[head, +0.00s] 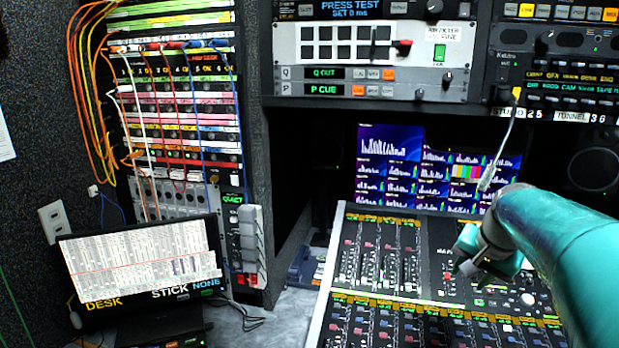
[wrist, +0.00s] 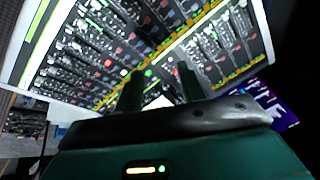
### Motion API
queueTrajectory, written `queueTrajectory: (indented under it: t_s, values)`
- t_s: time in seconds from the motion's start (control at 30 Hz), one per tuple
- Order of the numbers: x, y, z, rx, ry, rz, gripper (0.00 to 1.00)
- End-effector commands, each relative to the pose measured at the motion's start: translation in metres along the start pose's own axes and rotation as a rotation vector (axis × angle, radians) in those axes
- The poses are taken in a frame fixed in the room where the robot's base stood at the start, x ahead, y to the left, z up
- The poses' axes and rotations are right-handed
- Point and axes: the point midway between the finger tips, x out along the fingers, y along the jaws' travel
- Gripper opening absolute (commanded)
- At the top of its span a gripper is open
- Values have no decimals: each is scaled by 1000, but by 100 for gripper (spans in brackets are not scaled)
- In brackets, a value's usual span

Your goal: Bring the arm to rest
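My teal arm (head: 560,235) reaches in from the right edge in the head view. My gripper (head: 464,270) is over the right part of the mixing console (head: 425,255), pointing down and to the left; its height above the panel is hard to judge. In the wrist view the two dark fingers of my gripper (wrist: 160,82) stand apart, and I see nothing held between them. The console (wrist: 75,65) with its rows of faders and buttons fills the upper part of that view.
A thin gooseneck (head: 502,150) hangs just above my gripper, before lit screens (head: 385,165). Equipment racks (head: 370,45) overhang the console. A patch bay (head: 175,100) with orange, red and blue cables stands left. A tilted monitor (head: 140,260) stands at lower left.

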Motion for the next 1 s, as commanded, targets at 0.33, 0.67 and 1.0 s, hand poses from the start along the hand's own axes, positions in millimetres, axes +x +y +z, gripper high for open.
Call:
queueTrajectory:
  t_s: [0.33,0.67,1.0]
  values:
    - [-47,-35,161,-406,8,-45,40]
    - [-51,-14,275,-725,38,-72,40]
    - [-48,-8,289,-769,42,-72,40]
